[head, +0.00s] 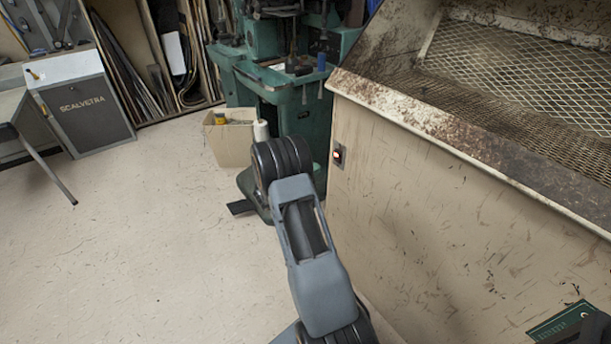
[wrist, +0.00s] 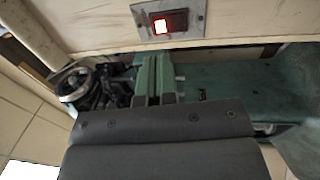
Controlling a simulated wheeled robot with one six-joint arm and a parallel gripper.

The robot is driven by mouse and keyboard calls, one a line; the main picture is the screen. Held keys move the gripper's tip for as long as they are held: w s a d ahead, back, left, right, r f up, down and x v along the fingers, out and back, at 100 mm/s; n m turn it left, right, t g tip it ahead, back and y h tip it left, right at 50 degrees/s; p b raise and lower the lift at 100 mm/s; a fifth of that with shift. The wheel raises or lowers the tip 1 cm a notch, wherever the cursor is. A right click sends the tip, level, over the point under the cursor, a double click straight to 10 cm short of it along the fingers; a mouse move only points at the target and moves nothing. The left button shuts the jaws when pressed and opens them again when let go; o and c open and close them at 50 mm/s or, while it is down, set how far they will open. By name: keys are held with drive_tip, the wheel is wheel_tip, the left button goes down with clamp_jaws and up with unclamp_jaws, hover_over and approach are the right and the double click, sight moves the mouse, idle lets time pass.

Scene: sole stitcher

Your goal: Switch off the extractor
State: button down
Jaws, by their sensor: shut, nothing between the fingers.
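The extractor (head: 420,220) is the worn beige cabinet with a rusty mesh top at the right of the head view. Its small switch (head: 339,155) sits on a metal plate on the cabinet's side near the left edge. In the wrist view the switch (wrist: 170,23) is at the top; the left part of its rocker glows bright and the right part is dark red. My gripper (wrist: 155,57) is shut and empty, its fingertips below the switch in that view and apparently apart from it. In the head view my arm hides the gripper.
A green machine (head: 290,95) stands behind my arm, with a beige bin (head: 230,140) to its left. A grey cabinet (head: 85,112) stands at the far left. The pale floor (head: 150,240) at the left is clear. The extractor's sloping top edge overhangs near the switch.

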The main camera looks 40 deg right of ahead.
sight(337, 155)
drive_tip(key=d, duration=0.5)
drive_tip(key=d+r+b, duration=0.1)
drive_tip(key=d, duration=0.2)
drive_tip(key=shift+s, duration=0.25)
